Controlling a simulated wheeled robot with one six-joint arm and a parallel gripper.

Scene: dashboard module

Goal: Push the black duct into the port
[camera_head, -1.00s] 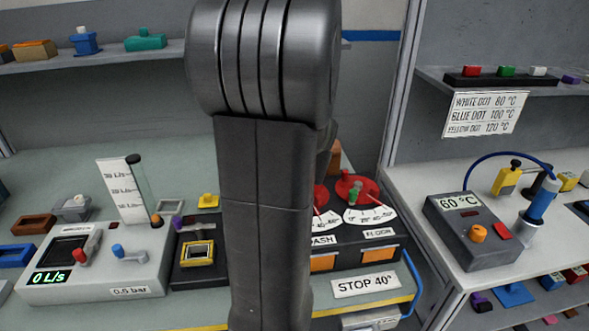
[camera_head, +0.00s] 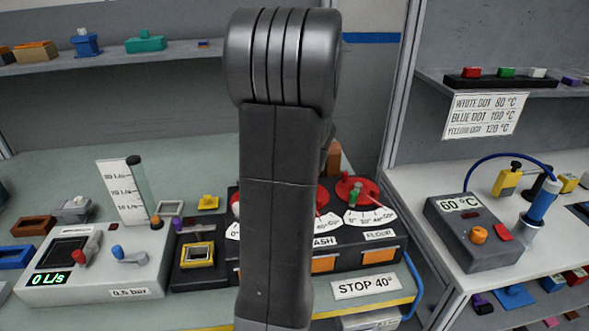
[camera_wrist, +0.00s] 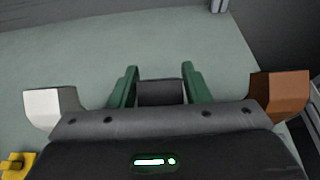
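In the wrist view, my gripper (camera_wrist: 160,80) has two green fingers, one on each side of a black block (camera_wrist: 160,93), which looks like the black duct. The fingers appear to touch its sides. A white block (camera_wrist: 48,105) stands to the left and a brown block (camera_wrist: 281,95) to the right. In the head view, my arm hides the gripper and the black duct. The dark dashboard module (camera_head: 345,254) shows red dials, white scales and orange-fronted openings. I cannot make out the port.
A grey flow unit (camera_head: 98,267) reading 0 L/s stands left of the module, with a small black-and-yellow fixture (camera_head: 193,255) between them. A heater box (camera_head: 474,235) reading 60 °C is on the right bench. The bench behind the gripper looks clear.

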